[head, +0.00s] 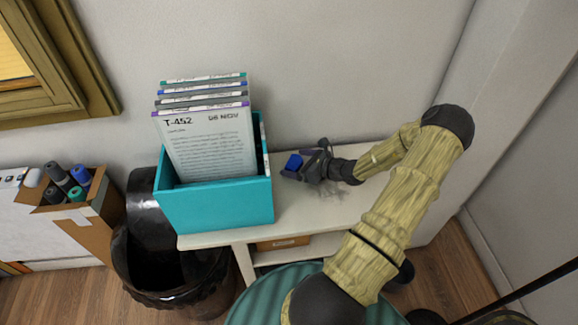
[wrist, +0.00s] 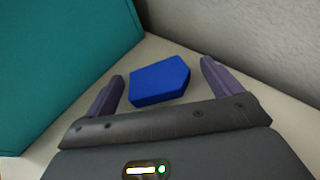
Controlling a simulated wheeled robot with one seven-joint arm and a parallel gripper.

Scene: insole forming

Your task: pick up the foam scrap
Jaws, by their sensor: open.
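The foam scrap (wrist: 160,80) is a small blue block with one pointed end. It lies on the white shelf top, and in the head view it shows (head: 294,162) just right of the teal box. My gripper (wrist: 163,82) is open, with one finger to each side of the scrap in the wrist view. Gaps show between the scrap and both fingers, so I see no grip on it. In the head view my gripper (head: 303,165) is low over the shelf, and it hides part of the scrap's surroundings.
A teal box (head: 215,203) with several upright document sleeves (head: 210,145) stands close on the left. The wall (wrist: 245,35) is close behind. The white shelf top (head: 330,210) is clear in front. A black bin (head: 180,285) and a cardboard box (head: 95,215) of rolls are farther left.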

